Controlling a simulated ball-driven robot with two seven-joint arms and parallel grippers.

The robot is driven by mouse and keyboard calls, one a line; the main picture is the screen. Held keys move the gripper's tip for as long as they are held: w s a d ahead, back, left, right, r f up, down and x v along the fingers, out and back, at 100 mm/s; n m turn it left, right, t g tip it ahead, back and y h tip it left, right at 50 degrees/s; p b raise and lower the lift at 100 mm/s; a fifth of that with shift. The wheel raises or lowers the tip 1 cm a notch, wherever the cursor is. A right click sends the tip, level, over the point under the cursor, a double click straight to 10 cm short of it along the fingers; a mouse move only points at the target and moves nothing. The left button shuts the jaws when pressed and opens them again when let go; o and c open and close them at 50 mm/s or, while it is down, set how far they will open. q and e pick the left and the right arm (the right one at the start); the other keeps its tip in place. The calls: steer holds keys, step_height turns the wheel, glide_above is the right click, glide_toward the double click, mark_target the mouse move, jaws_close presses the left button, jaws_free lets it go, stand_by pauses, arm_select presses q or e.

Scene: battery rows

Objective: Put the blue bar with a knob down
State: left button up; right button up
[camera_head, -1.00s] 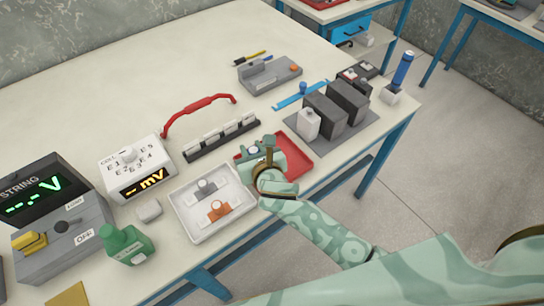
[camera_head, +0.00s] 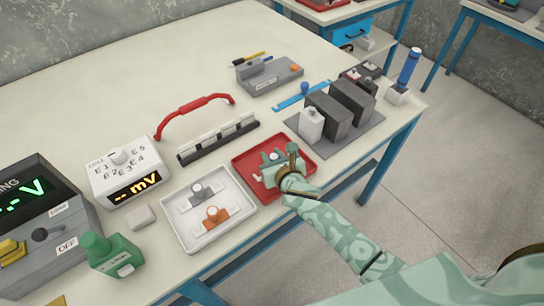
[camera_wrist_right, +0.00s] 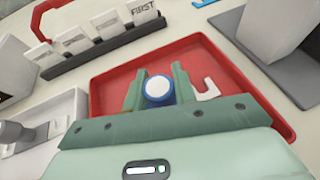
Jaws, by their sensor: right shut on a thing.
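My right gripper (camera_head: 275,160) is over the red tray (camera_head: 242,165), pointing into it. In the right wrist view its two green fingers (camera_wrist_right: 158,92) are shut around a round knob (camera_wrist_right: 158,88) with a white top and a blue rim. I take this knob to be part of the blue bar; the bar under it is hidden by the fingers. I cannot tell whether the held piece touches the tray floor. A white hook-shaped piece (camera_wrist_right: 208,90) lies in the red tray, right of the fingers. My left gripper is not in view.
A white tray (camera_head: 168,212) with a grey and an orange knobbed bar stands left. A dark rail with white cards (camera_head: 218,140) lies behind. Dark blocks (camera_head: 328,115) stand on a grey mat to the right. A long blue strip with a knob (camera_head: 303,95) lies behind them.

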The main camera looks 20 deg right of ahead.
steer(key=shift+f, duration=0.1)
steer(key=o, duration=1)
steer(key=shift+o, duration=0.2)
steer(key=shift+s+r, duration=0.3)
steer(key=shift+s, duration=0.05)
steer(key=p+v, duration=0.3)
steer(key=v, duration=0.7)
steer(key=shift+r+p, duration=0.15)
steer(key=shift+p, duration=0.15)
steer(key=shift+s+d+r, duration=0.1)
steer(key=shift+s, duration=0.45)
